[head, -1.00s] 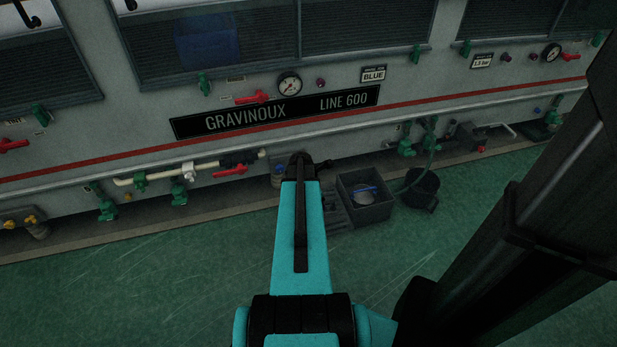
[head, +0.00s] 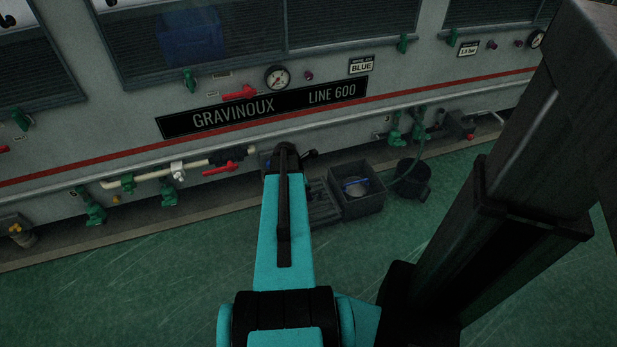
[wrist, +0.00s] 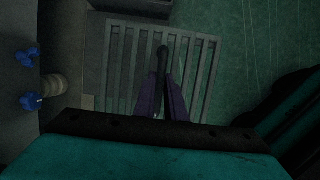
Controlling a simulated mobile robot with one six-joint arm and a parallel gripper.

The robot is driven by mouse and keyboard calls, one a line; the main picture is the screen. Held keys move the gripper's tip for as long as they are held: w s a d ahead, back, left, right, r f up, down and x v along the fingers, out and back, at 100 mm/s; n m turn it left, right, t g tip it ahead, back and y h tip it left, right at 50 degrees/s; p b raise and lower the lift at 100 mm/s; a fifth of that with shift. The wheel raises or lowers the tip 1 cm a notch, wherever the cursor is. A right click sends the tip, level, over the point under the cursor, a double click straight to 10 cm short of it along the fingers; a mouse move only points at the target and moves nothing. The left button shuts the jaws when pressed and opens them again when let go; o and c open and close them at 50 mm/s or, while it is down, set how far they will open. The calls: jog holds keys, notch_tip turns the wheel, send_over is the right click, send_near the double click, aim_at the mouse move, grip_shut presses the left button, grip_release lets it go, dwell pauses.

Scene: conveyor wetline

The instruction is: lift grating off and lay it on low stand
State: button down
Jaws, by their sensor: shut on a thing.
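The grating (wrist: 199,75), a grey slatted panel, fills the middle of the wrist view. My gripper (wrist: 162,80) has purple fingers shut on the grating's dark upright handle (wrist: 162,54). Green floor tone shows between the slats; the height of the grating cannot be judged. In the head view a part of the grating (head: 322,206) shows just right of my teal arm, beside the grey crate. My gripper itself is hidden behind the arm there. I cannot make out the low stand in either view.
A grey crate (head: 357,204) with a round pale thing inside and a dark bucket (head: 411,180) with a hose stand on the right. The machine (head: 130,178) with pipes and valves runs behind. Blue valve handles (wrist: 30,101) are at left in the wrist view. Green floor in front is clear.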

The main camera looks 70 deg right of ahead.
jog(key=w+d+b, duration=0.1)
jog(key=d+b, duration=0.1)
jog(key=w+d+f+b, duration=0.1)
jog(key=d+b, duration=0.1)
jog(key=d, duration=0.1)
jog(key=d+b, duration=0.2)
jog(key=d, duration=0.1)
jog(key=shift+w+d+f, duration=0.15)
jog(key=shift+w+f, duration=0.2)
jog(key=shift+w, duration=0.05)
jog(key=shift+w+d+r+b, duration=0.1)
jog(key=shift+w+d+b, duration=0.1)
jog(key=shift+d+b, duration=0.4)
jog(key=shift+d+r, duration=0.2)
jog(key=shift+f, duration=0.25)
notch_tip(320, 180, down, 4)
jog(key=b, duration=0.4)
jog(key=shift+b, duration=0.35)
jog(key=shift+f, duration=0.95)
jog(key=shift+p, duration=0.85)
jog(key=shift+f, duration=1.2)
